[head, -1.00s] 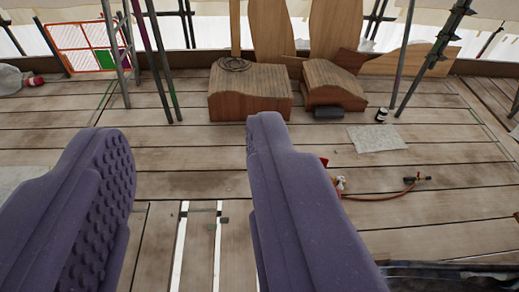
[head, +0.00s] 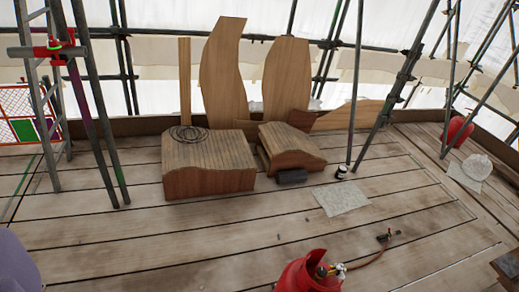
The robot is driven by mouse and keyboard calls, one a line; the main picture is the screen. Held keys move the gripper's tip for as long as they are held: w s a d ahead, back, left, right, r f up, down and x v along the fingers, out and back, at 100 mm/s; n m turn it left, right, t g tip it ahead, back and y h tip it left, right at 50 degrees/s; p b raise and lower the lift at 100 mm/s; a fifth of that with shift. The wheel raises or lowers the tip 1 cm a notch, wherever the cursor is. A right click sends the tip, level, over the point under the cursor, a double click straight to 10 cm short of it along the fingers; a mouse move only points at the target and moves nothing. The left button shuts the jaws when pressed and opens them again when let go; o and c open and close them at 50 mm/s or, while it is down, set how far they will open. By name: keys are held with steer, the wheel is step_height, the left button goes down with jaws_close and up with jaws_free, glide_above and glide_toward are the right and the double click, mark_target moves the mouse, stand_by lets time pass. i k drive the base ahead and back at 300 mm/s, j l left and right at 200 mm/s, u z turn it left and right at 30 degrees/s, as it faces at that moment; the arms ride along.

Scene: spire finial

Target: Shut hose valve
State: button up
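A red gas cylinder (head: 300,274) shows at the bottom edge of the head view, right of centre, its lower part cut off by the frame. A small brass-coloured hose valve (head: 324,271) sits on its top. A reddish hose (head: 364,259) runs from there to a small dark torch-like fitting (head: 388,237) on the planks. Only a purple piece of my gripper (head: 14,266) shows in the lower left corner, well apart from the valve. Its other finger and the gap are out of view. The valve's setting is too small to tell.
Two wooden blocks (head: 208,168) stand at the back with tall boards behind. A coil of cable lies on the left block. Scaffold poles (head: 358,90) rise left and right. A pale sheet (head: 341,198) lies on the planks. The plank floor (head: 170,240) left of the cylinder is clear.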

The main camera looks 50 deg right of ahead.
mark_target(322, 271)
steer(key=i+z, duration=0.5)
steer(key=i+j+z, duration=0.15)
steer(key=i+z, duration=0.3)
steer(key=i, duration=0.15)
steer(key=i+z, duration=0.6)
steer(key=z, duration=0.2)
steer(key=i+j+z, duration=0.1)
steer(key=i+z, duration=0.25)
steer(key=k, duration=0.1)
